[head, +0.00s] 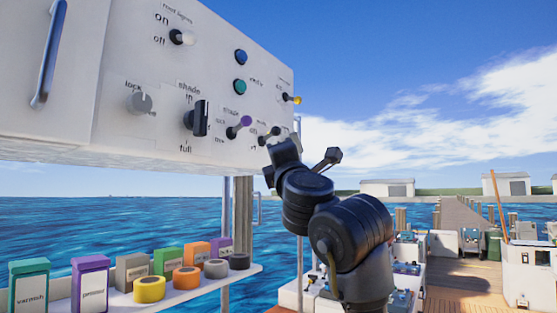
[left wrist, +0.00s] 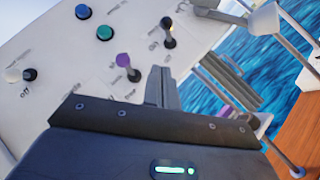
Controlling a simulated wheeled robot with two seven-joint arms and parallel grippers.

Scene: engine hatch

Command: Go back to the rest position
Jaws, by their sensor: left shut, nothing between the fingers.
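My left gripper (head: 284,152) is near the lower right corner of the white control panel (head: 225,75) in the head view, at the end of my black arm. In the left wrist view the gripper's closed fingers (left wrist: 161,88) point towards the panel and hold nothing. The purple-tipped lever (head: 241,125) is up and left of the gripper. It also shows in the left wrist view (left wrist: 126,64), left of the fingers. Part of the panel's lower right corner is hidden behind the gripper. I cannot tell the exact gap to the panel. My right gripper is not in view.
The panel carries a shade switch (head: 197,118), a lock knob (head: 141,103), blue (head: 240,57) and green (head: 239,87) buttons and a yellow-tipped lever (head: 293,99). A white shelf (head: 225,281) with boxes and rolls stands lower left. Open air lies right of the panel.

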